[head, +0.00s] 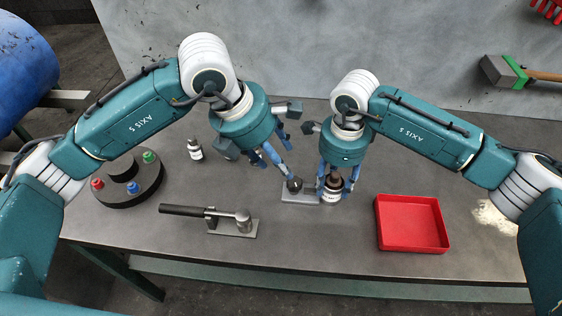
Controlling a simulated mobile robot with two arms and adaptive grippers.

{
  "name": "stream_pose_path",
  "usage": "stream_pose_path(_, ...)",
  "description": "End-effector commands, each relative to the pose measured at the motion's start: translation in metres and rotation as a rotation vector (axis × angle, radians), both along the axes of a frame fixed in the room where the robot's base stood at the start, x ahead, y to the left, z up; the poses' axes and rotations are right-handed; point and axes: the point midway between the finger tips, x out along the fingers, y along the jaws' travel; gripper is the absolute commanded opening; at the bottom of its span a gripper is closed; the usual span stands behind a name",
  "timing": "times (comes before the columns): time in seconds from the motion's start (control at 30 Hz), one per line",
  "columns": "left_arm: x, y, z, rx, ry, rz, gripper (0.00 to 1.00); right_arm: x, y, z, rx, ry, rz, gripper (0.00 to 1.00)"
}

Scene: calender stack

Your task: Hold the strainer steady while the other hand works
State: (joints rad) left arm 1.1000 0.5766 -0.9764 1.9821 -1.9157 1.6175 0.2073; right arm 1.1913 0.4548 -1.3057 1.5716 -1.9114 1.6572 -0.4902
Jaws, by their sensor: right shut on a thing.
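No thing that I can clearly tell is a strainer shows in the head view. My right gripper (338,187) is shut on a dark bottle with a white label (332,196), its blue fingers around the upper part. The bottle is upright beside a small grey metal plate (300,198). A dark rounded piece (294,185) sits on that plate. My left gripper (284,163) looks open and empty, its fingers spread. One fingertip is close above the dark piece; I cannot tell whether they touch.
A black-handled clamp-like tool on a plate (240,233) lies front left of centre. A small bottle (194,149) stands behind it. A round dark holder (126,196) with coloured pieces is at left. A red tray (411,224) is at right. The table (300,245) front is clear.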

Motion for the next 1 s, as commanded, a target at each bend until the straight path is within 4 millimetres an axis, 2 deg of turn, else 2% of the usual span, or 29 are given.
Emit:
stream_pose_path(0.33,0.001,0.0,0.0,0.002,0.0,-0.007,0.5,0.0,-0.001,0.0,-0.001,0.0,-0.001,0.02)
stream_pose_path(0.47,0.007,0.002,-0.001,0.021,0.006,-0.081,0.5,0.0,-0.001,0.0,-0.001,0.0,-0.001,0.02)
stream_pose_path(0.7,0.028,0.006,-0.003,0.062,0.023,-0.425,0.5,0.0,0.0,0.0,-0.001,0.0,0.0,0.02)
stream_pose_path(1.0,0.043,0.008,0.0,0.022,0.009,-0.807,0.5,0.0,0.0,0.0,0.0,-0.001,-0.001,0.02)
